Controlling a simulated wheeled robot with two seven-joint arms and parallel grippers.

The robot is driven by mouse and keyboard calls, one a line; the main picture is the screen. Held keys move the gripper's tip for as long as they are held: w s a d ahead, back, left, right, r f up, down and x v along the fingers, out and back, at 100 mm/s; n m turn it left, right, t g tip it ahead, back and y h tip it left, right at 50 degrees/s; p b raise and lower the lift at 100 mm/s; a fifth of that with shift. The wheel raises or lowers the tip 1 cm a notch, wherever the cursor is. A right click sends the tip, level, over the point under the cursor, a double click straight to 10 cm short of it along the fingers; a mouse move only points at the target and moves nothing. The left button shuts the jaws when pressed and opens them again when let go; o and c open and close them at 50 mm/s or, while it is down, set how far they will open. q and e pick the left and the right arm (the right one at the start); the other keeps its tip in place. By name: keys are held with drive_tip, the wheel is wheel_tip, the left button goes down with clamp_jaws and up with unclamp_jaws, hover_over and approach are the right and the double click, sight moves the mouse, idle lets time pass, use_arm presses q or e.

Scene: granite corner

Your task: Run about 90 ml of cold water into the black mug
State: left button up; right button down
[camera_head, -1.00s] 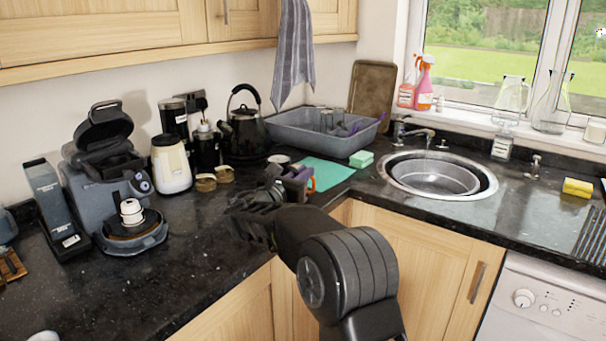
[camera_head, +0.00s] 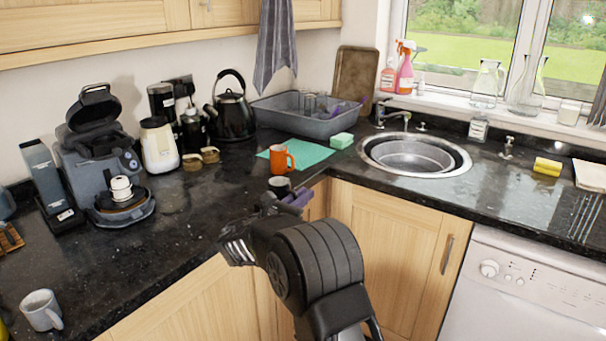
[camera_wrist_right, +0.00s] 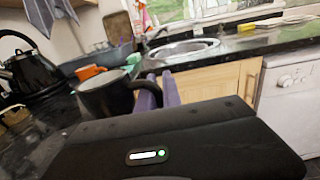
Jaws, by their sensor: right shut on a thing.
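The black mug (camera_head: 280,184) is held over the front edge of the counter, just in front of the orange mug. My right gripper (camera_head: 292,198) is shut on it, with the purple fingers on its right side. In the right wrist view the mug (camera_wrist_right: 106,98) is upright with its rim up; its inside is mostly hidden. The sink (camera_head: 415,170) with a round metal basin is to the right, and the tap (camera_head: 393,113) stands behind its left rim. My left gripper is not in view.
An orange mug (camera_head: 282,159) stands on a teal mat (camera_head: 312,154), with a green sponge (camera_head: 341,141) near it. A grey dish tub (camera_head: 310,122) and a black kettle (camera_head: 232,112) stand behind. A grey mug (camera_head: 41,310) is at the lower left. The counter's front middle is clear.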

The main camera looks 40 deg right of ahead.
drive_tip(key=s+a+f+p, duration=0.1)
drive_tip(key=s+a+f, duration=0.3)
drive_tip(key=a+f, duration=0.4)
drive_tip(key=s+a+f+p, duration=0.1)
drive_tip(key=s+a+f, duration=0.2)
drive_tip(key=a+f, duration=0.55)
drive_tip(key=s+a+r+n+t+y+p, duration=0.1)
drive_tip(key=s+a+n+t, duration=0.1)
drive_tip(key=a, duration=0.5)
drive_tip(key=s+a+r+n+t+y+p, duration=0.1)
drive_tip(key=s+a+t, duration=0.2)
drive_tip(key=s+a, duration=0.2)
drive_tip(key=shift+s+a+n+y+p, duration=0.3)
drive_tip(key=shift+a+n+y, duration=0.1)
drive_tip(key=shift+a, duration=0.7)
drive_tip(key=shift+r, duration=0.1)
